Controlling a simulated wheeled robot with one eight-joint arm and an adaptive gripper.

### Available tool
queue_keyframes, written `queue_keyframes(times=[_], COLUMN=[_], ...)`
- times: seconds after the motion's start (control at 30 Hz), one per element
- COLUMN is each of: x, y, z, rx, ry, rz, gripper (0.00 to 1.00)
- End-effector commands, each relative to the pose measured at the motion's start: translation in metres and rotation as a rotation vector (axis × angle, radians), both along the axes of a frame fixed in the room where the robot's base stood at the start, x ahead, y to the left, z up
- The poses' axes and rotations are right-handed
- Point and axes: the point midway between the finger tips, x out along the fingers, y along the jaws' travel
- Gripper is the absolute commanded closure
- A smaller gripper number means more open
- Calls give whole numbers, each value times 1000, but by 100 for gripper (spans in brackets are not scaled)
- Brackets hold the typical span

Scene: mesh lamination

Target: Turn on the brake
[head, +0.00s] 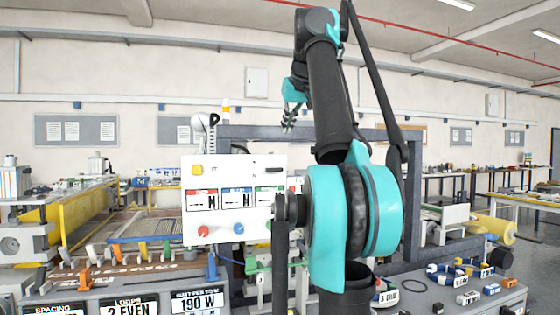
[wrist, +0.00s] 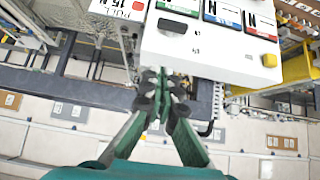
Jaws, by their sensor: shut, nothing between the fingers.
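The white control panel (head: 230,215) stands left of my arm in the head view. It carries a yellow button (head: 197,170), a dark switch (head: 269,170), small displays (head: 237,198), a red knob (head: 203,231) and a blue knob (head: 239,229). No readable label tells me which control is the brake. My gripper (head: 290,118) is above the panel's upper right in the head view. In the wrist view the panel appears upside down, with the dark switch (wrist: 172,26) and yellow button (wrist: 269,60). My gripper's fingertips (wrist: 161,80) are shut and empty, near the panel's edge; contact cannot be told.
A grey frame (head: 345,132) stands behind the panel and my arm. Grey consoles with display boxes (head: 198,299) fill the front. Loose blocks (head: 468,298) lie on a grey surface at the right. My arm hides part of the panel's right side.

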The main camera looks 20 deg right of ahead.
Motion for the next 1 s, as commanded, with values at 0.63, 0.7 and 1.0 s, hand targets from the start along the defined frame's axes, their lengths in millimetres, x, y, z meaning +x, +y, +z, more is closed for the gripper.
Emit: queue_keyframes(times=[0.63, 0.7, 1.0], x=[46, 56, 71], y=[0, 0, 0], z=[-46, -56, -95], rx=[1, -1, -1], ry=[0, 0, 0], rz=[1, 1, -1], gripper=[100, 100, 100])
